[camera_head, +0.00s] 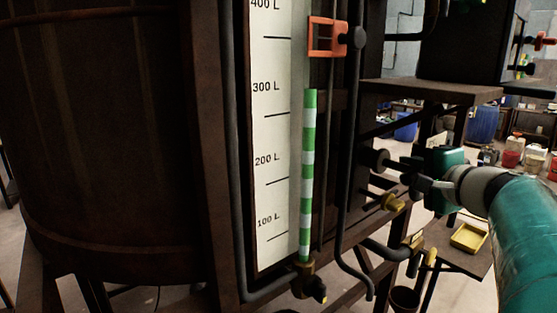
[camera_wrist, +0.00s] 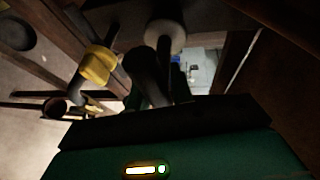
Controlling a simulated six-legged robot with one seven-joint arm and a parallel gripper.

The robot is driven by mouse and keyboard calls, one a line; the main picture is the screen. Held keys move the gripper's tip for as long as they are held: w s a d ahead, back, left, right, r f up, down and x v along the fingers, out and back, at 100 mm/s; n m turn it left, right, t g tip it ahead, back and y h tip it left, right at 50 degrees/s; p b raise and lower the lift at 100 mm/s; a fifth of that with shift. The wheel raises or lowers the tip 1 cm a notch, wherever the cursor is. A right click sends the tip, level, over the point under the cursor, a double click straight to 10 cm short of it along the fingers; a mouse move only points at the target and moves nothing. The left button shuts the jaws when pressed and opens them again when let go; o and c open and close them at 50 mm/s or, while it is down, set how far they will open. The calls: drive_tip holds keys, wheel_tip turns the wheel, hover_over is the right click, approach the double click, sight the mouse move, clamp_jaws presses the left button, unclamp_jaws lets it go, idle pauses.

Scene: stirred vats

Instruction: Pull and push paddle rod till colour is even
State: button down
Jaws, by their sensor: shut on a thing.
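My gripper (camera_head: 413,180), at the end of my teal arm, is at the right of the head view beside the vat's frame. It is shut on the paddle rod (camera_head: 395,164), a dark rod that ends in a round black collar on the vat side. The dark brown vat (camera_head: 110,140) fills the left. Its sight tube (camera_head: 307,180) shows alternating green and pale bands, up to just below 300 L.
Dark pipes (camera_head: 350,160) and an orange marker (camera_head: 327,37) stand beside the scale board (camera_head: 272,150). A small table with a yellow tray (camera_head: 468,238) is lower right.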

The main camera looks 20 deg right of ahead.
drive_tip(key=s+d, duration=0.4)
drive_tip(key=s, duration=0.8)
drive_tip(key=shift+s, duration=0.15)
drive_tip(key=shift+d, duration=0.1)
drive_tip(key=c, duration=1.2)
unclamp_jaws()
drive_tip(key=shift+c, duration=0.2)
